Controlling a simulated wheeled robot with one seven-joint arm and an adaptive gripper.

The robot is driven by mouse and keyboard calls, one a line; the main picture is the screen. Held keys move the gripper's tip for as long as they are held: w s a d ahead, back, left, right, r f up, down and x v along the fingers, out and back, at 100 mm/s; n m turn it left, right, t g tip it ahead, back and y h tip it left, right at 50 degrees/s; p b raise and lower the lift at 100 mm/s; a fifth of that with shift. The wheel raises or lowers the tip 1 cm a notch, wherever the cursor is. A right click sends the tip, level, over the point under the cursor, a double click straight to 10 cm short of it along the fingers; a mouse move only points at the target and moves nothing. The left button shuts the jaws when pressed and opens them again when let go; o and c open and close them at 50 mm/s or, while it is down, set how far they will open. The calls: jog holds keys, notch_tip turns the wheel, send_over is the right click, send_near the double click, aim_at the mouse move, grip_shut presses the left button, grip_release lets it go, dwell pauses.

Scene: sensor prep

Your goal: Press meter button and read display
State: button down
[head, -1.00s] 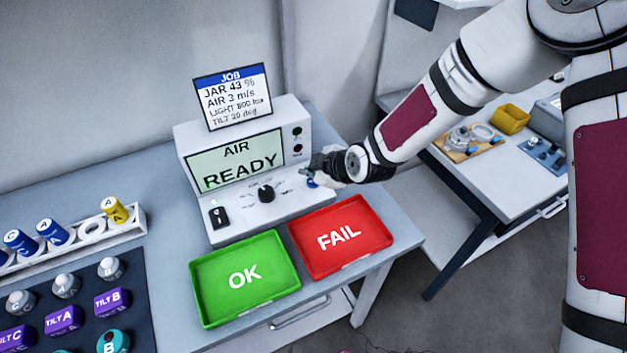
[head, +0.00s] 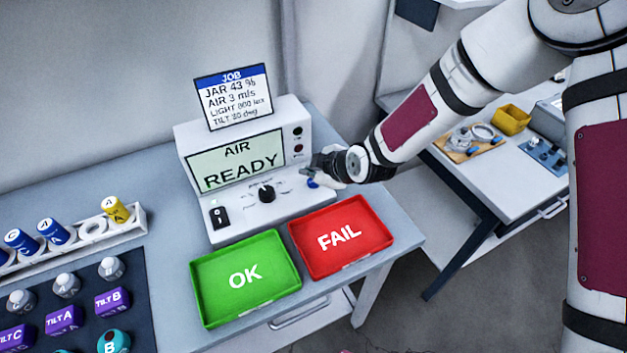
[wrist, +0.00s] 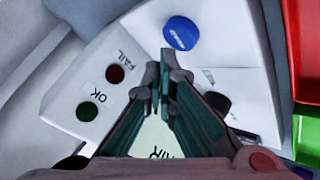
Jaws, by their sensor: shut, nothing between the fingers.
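The meter (head: 216,145) is a white box on the bench, and its display (head: 236,162) reads "AIR READY". A blue round button (head: 312,183) is on the right of its sloped front panel; it shows clearly in the wrist view (wrist: 181,33). My gripper (head: 308,172) is shut and empty, right at the button in the head view. In the wrist view my gripper's fingertips (wrist: 165,60) are together close beside the button, with a gap seen between them; contact cannot be told. The meter's dial (head: 266,193) and switch (head: 219,215) are left of the gripper.
A job card (head: 234,97) above the meter lists "JAR 43 %, AIR 3 m/s" and more. A green OK tray (head: 206,312) and a red FAIL tray (head: 380,240) lie in front. A rack (head: 139,222) and several sensors stand at left. A second table (head: 510,185) is at right.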

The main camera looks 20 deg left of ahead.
jog(key=shift+f, duration=0.15)
jog(key=shift+f, duration=0.3)
jog(key=shift+f+b, duration=0.4)
jog(key=shift+f, duration=0.05)
dwell(0.8)
jog(key=shift+r, duration=0.15)
dwell(0.3)
jog(key=shift+r, duration=0.75)
jog(key=shift+r+p, duration=0.95)
jog(key=shift+r, duration=1.55)
